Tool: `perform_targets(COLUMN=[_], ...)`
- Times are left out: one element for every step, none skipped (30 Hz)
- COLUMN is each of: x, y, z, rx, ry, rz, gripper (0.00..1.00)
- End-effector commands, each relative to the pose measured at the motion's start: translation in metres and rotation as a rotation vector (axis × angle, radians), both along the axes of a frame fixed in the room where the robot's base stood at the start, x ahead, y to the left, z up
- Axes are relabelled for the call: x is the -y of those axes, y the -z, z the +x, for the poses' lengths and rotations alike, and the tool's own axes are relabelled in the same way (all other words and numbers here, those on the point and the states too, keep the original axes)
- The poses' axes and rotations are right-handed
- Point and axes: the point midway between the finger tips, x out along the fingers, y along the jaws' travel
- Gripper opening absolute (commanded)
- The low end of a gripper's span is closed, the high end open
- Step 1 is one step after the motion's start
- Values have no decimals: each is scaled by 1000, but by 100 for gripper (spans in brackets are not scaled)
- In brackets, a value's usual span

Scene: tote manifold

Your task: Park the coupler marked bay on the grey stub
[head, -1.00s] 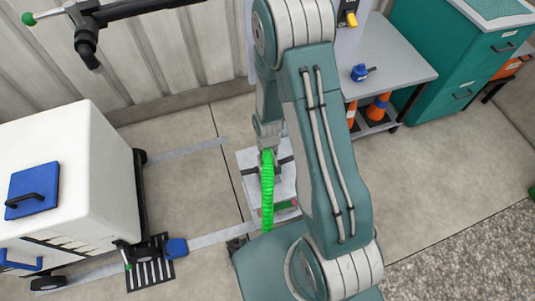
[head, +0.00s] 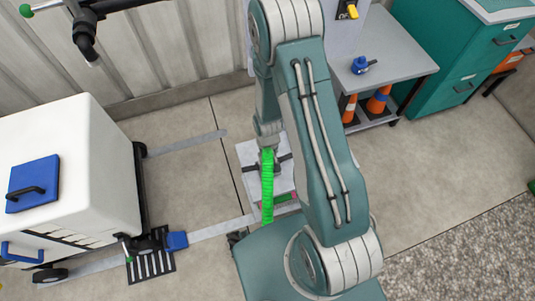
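My gripper (head: 268,153) is at the end of my arm, low over a pale box (head: 249,152) on the floor near the middle of the head view. A bright green ribbed hose (head: 267,190) runs down from the gripper's end, across the box's front. My wrist and the hose hide what is between the fingers, so I cannot tell whether a coupler is held. Dark parts show on both sides of the hose top. No bay marking is readable. I cannot make out a grey stub clearly.
A blue fitting (head: 177,241) lies beside a floor grate (head: 152,264). A grey bench (head: 390,55) holds another blue fitting (head: 361,65), with orange cones below. Dark pipework (head: 85,35) is at upper left. Open floor lies between.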

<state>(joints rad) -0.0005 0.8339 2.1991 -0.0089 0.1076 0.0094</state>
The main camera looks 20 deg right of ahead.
Motion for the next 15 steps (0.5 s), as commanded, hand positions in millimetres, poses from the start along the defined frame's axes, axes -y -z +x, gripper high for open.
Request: perform_targets(x=[0, 0, 0, 0, 0, 0, 0, 0, 0, 0, 0, 0, 0, 0, 0], y=[0, 0, 0, 0, 0, 0, 0, 0, 0, 0, 0, 0, 0, 0, -1], z=[0, 0, 0, 0, 0, 0, 0, 0, 0, 0, 0, 0, 0, 0, 0], rx=[1, 1, 1, 1, 0, 0, 0, 0, 0, 0, 0, 0, -1, -1, 0], ry=[0, 0, 0, 0, 0, 0, 0, 0, 0, 0, 0, 0, 0, 0, 0], rz=[0, 0, 0, 0, 0, 0, 0, 0, 0, 0, 0, 0, 0, 0, 0], gripper=[71, 84, 88, 88, 88, 88, 88, 88, 88, 88, 88, 88, 88, 88, 88])
